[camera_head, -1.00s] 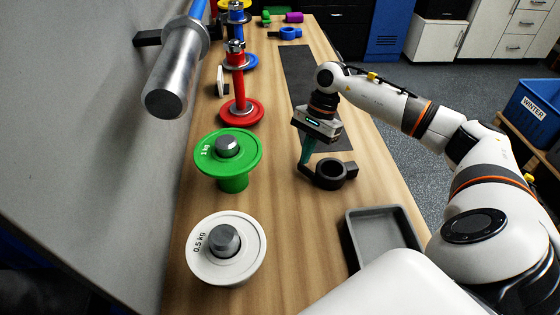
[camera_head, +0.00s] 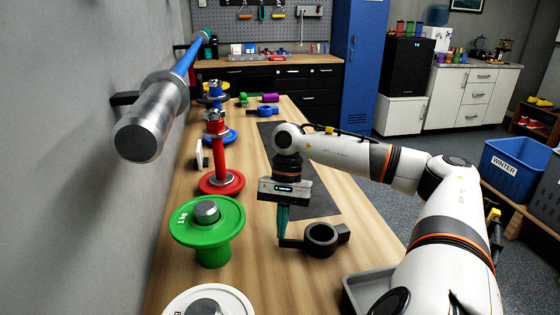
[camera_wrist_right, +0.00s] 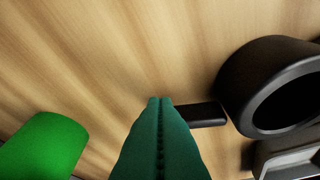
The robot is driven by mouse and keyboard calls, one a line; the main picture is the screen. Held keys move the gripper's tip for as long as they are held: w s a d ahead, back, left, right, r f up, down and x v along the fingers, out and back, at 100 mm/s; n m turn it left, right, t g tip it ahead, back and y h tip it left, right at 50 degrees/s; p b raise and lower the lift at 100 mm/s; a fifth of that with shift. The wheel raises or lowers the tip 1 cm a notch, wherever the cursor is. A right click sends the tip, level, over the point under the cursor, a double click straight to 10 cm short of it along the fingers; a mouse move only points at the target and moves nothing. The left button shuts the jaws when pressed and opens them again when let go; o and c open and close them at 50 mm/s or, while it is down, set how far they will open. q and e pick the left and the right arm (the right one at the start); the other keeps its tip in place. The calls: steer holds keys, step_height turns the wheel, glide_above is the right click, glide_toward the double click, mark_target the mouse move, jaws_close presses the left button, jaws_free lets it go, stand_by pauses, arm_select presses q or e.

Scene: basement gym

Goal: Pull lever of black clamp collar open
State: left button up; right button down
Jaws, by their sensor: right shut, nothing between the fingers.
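The black clamp collar (camera_head: 321,238) lies flat on the wooden bench, with a ring, a small block at its right side and a lever (camera_head: 292,243) sticking out to the left, away from the ring. My right gripper (camera_head: 283,237) points down with its teal fingers shut and empty, right by the lever's outer end. In the wrist view the shut fingertips (camera_wrist_right: 160,100) are beside the tip of the dark lever (camera_wrist_right: 205,115), and the collar ring (camera_wrist_right: 275,88) is to the right. I cannot tell whether they touch. My left gripper is not in view.
A green 1 kg weight (camera_head: 208,245) stands left of my gripper, with a white weight (camera_head: 180,300) nearer. A red stand (camera_head: 220,182) is behind. A grey tray (camera_head: 352,292) is at front right. A blue clamp (camera_head: 263,111) lies far back. A barbell (camera_head: 145,130) juts from the left wall.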

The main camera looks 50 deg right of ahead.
steer(key=shift+s+d+f+b, duration=0.15)
steer(key=shift+s+d+b, duration=0.15)
steer(key=shift+s+b, duration=0.45)
steer(key=shift+s+d+b, duration=0.15)
steer(key=shift+d+b, duration=0.1)
steer(key=shift+b, duration=0.1)
